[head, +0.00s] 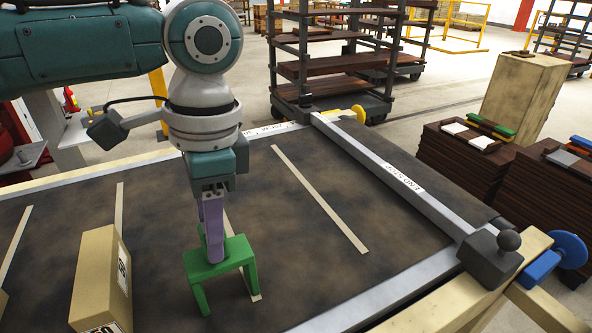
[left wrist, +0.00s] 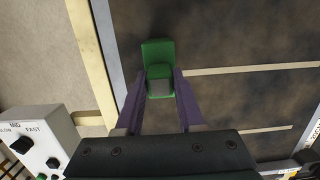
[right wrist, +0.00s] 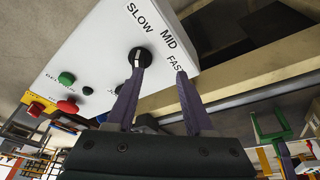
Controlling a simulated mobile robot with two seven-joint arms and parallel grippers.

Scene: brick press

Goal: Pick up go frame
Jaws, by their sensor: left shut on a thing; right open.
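The green go frame (head: 233,250) is a small bracket with a flat top and downward legs. It is over the dark belt (head: 330,275); I cannot tell whether its legs touch the belt. My left gripper (head: 212,250) comes down from above and is shut on its top. In the left wrist view the green frame (left wrist: 157,52) sits between the fingers of my left gripper (left wrist: 160,80). The frame (right wrist: 268,124) also shows at the right of the right wrist view. My right gripper (right wrist: 160,68) is open and empty, close to the control box's black knob (right wrist: 140,57).
The white control box (right wrist: 95,60) has a SLOW-MID-FAST dial and several coloured buttons. A carton (head: 98,285) stands left of the frame. The END STOP rail (head: 385,170) bounds the belt. Stacked brown boards (head: 465,175) stand beyond it. The belt right of the frame is clear.

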